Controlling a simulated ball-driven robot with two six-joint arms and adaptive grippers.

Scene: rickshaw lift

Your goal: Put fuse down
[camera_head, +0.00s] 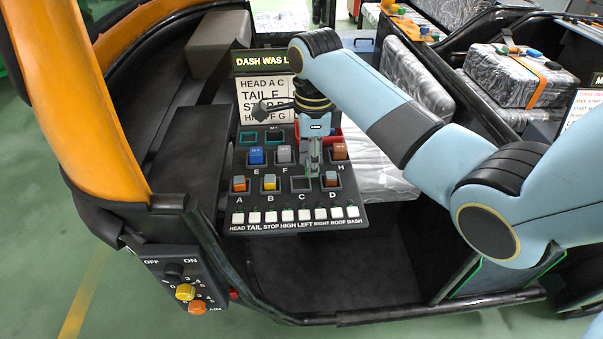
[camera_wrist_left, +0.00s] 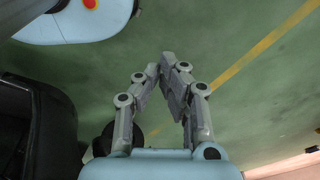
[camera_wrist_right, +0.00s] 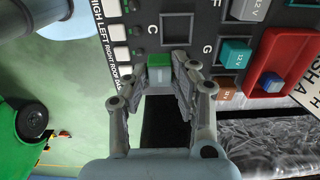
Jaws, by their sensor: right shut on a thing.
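My right gripper (camera_head: 314,168) hangs over the fuse panel (camera_head: 243,212), near slots C and D. In the right wrist view its fingers (camera_wrist_right: 158,72) are shut on a green-topped fuse (camera_wrist_right: 159,61) with a pale body. Whether the fuse touches the panel is unclear. Slot C (camera_wrist_right: 176,28) looks empty. Orange fuse A (camera_head: 239,184), yellow fuse B (camera_head: 270,182), blue fuse E (camera_head: 257,156) and grey fuse F (camera_head: 285,155) sit in their slots. My left gripper (camera_wrist_left: 160,70) is away over the green floor, its fingertips nearly together with nothing between them.
A red tray (camera_wrist_right: 257,66) with a blue fuse lies beside the panel. White buttons (camera_head: 288,215) line its front edge. A sign (camera_head: 266,100) stands behind. A knob box (camera_head: 180,282) is at lower left. Wrapped seats (camera_head: 420,85) lie to the right.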

